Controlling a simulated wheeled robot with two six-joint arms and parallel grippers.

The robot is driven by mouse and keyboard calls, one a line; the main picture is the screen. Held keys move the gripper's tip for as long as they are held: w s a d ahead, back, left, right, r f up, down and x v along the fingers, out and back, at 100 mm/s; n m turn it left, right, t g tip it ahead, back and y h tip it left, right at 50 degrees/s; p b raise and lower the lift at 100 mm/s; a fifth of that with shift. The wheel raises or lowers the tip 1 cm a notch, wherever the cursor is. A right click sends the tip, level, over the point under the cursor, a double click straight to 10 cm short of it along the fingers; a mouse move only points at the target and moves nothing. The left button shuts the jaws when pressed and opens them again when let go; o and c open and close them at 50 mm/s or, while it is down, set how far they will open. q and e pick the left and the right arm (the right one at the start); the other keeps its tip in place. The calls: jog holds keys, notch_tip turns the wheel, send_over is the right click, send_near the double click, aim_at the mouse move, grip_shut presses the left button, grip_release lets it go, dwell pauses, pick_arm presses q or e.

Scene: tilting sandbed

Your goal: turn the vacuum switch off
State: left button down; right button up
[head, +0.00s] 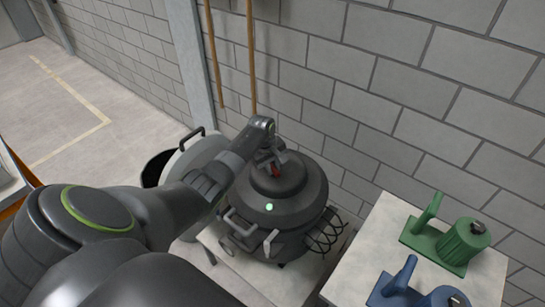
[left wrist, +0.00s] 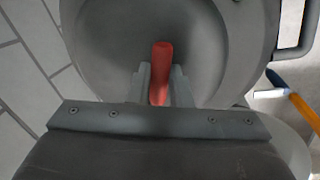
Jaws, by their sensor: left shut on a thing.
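The vacuum (head: 308,190) is a dark grey, round-topped drum against the block wall in the head view. Its lid also fills the upper part of the left wrist view (left wrist: 205,45). A small green light (head: 269,207) glows on its front. The red switch lever (left wrist: 162,58) rises from the lid; in the head view only a bit of red shows. My left gripper (left wrist: 161,85) is over the lid, shut on the red lever, with one finger on each side of it. It also shows in the head view (head: 272,167). My right gripper is not in view.
A pale table (head: 372,245) at the lower right holds a green fixture (head: 455,240) and a blue one (head: 410,290). Wooden poles (head: 251,60) lean on the wall behind the vacuum. Cables hang at its right side. Open floor (head: 60,110) lies at the left.

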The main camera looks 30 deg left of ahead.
pick_arm(q)
jog(key=shift+r+n+p, duration=0.25)
jog(key=shift+n+p, duration=0.8)
jog(key=shift+n, duration=0.15)
jog(key=shift+w+f+n+y+p, duration=0.15)
jog(key=shift+n+y+p, duration=0.25)
jog(key=shift+n+p, duration=0.4)
jog(key=shift+n, duration=0.3)
jog(key=c, duration=1.3)
grip_release()
jog(key=shift+r, duration=0.55)
jog(key=s+r, duration=0.1)
jog(key=r, duration=0.4)
jog(key=s+r, duration=0.1)
jog(key=r, duration=0.4)
jog(key=s+r, duration=0.1)
jog(key=r, duration=0.5)
jog(key=shift+s+a, duration=0.1)
jog(key=shift+s, duration=0.2)
